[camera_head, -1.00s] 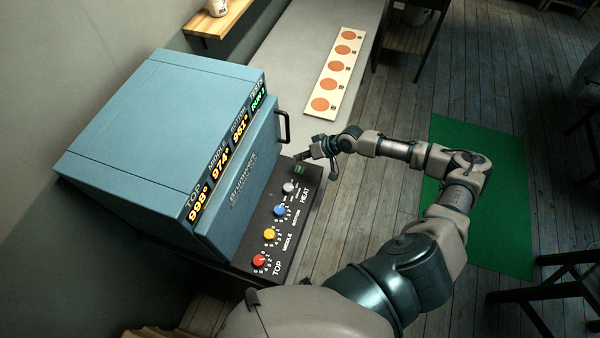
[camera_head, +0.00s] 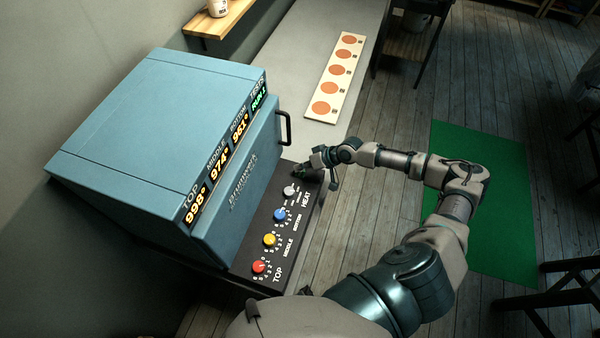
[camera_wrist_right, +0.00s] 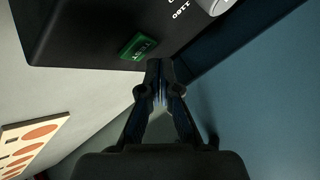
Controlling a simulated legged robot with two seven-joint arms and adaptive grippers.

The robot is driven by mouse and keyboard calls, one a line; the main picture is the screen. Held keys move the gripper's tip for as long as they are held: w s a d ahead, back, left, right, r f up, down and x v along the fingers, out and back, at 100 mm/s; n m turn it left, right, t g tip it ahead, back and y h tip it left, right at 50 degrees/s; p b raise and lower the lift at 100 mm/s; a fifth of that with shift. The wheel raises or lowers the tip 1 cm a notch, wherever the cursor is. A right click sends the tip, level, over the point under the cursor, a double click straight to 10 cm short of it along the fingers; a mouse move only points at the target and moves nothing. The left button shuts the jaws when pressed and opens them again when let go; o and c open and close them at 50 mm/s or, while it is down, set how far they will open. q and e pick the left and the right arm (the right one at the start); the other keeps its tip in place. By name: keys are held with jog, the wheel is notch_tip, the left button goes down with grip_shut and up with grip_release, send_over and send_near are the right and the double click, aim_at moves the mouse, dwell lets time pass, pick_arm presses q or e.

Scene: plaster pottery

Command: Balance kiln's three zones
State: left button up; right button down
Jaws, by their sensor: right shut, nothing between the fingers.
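The blue kiln (camera_head: 150,130) stands at left, its displays reading TOP 998°, MIDDLE 974° and BOTTOM 961°, with a small green readout beside them. On its dark control panel (camera_head: 240,262) are a red TOP knob (camera_head: 259,266), a yellow MIDDLE knob (camera_head: 270,239), a blue BOTTOM knob (camera_head: 280,214) and a grey HEAT knob (camera_head: 291,190). My right gripper (camera_head: 298,172) is shut and empty at the panel's far end, beyond the HEAT knob. In the wrist view a green button (camera_wrist_right: 138,47) lies just beside the fingertips; contact is unclear. My left gripper is out of view.
The kiln's door handle (camera_head: 286,128) juts out near my right gripper. A grey bench (camera_head: 285,55) with a board of orange discs (camera_head: 335,75) lies beyond. A green mat (camera_head: 500,225) is on the floor at right. A shelf (camera_head: 215,22) holds a cup.

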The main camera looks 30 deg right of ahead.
jog(key=shift+d+f, duration=0.1)
jog(key=shift+d, duration=0.35)
jog(key=shift+a, duration=0.5)
jog(key=shift+a+f+p, duration=0.15)
jog(key=shift+a+p, duration=0.05)
jog(key=shift+p, duration=0.15)
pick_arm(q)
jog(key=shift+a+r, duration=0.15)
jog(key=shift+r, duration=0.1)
pick_arm(e)
jog(key=shift+d+f, duration=0.2)
jog(key=shift+d, duration=0.15)
